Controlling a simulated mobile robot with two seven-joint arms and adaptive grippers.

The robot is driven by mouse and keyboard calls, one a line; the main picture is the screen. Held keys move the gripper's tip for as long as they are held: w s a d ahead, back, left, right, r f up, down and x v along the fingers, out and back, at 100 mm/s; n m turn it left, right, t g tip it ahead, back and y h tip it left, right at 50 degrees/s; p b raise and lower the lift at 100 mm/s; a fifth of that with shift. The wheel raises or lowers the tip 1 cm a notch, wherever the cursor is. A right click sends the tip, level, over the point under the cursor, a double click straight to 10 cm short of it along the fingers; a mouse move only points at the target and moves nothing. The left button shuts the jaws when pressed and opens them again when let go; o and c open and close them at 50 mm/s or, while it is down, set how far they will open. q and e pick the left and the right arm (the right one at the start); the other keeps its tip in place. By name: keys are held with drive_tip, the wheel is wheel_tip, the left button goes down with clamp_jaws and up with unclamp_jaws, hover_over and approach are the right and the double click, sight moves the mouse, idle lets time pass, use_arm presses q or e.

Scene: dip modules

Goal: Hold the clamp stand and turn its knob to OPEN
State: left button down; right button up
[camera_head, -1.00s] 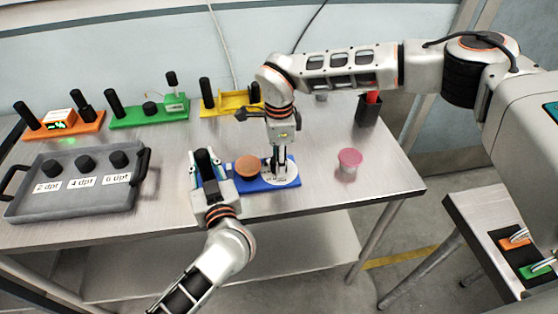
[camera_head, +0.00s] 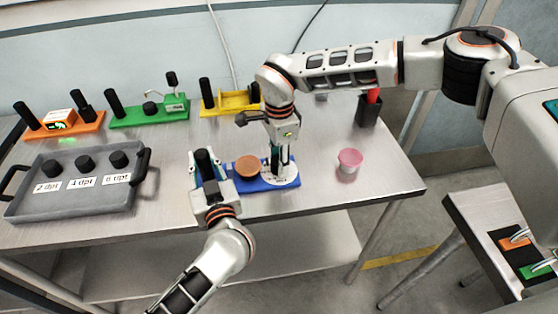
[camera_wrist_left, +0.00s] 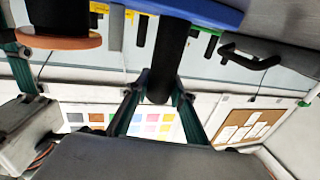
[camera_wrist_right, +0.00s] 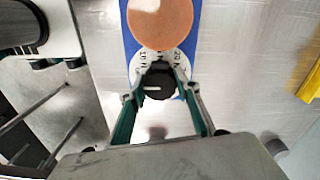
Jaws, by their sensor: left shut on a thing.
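The blue clamp stand (camera_head: 252,186) lies near the table's front edge, with an orange-brown disc (camera_head: 247,166) on it. My left gripper (camera_head: 206,172) is shut on the stand's upright black post (camera_head: 204,160); the left wrist view shows the post (camera_wrist_left: 160,60) between its fingers. The black knob (camera_wrist_right: 159,84) sits on a white dial at the stand's right end. Its white mark points left in the right wrist view. My right gripper (camera_head: 277,160) is over the dial, fingers on either side of the knob. Whether they press on it is unclear. The dial's lettering is partly hidden.
A pink-lidded cup (camera_head: 349,161) stands right of the stand. A grey tray (camera_head: 120,205) with several black knobs lies at the left. Orange (camera_head: 88,128), green (camera_head: 130,122) and yellow (camera_head: 235,110) stands line the back. A dark holder (camera_head: 368,112) stands at the back right.

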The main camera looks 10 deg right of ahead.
idle(0.3)
wheel_tip(320, 180, up, 12)
idle(0.5)
use_arm(q)
drive_tip(key=c, duration=1.6)
unclamp_jaws()
drive_tip(key=shift+r, duration=3.75)
drive_tip(key=shift+s, duration=0.15)
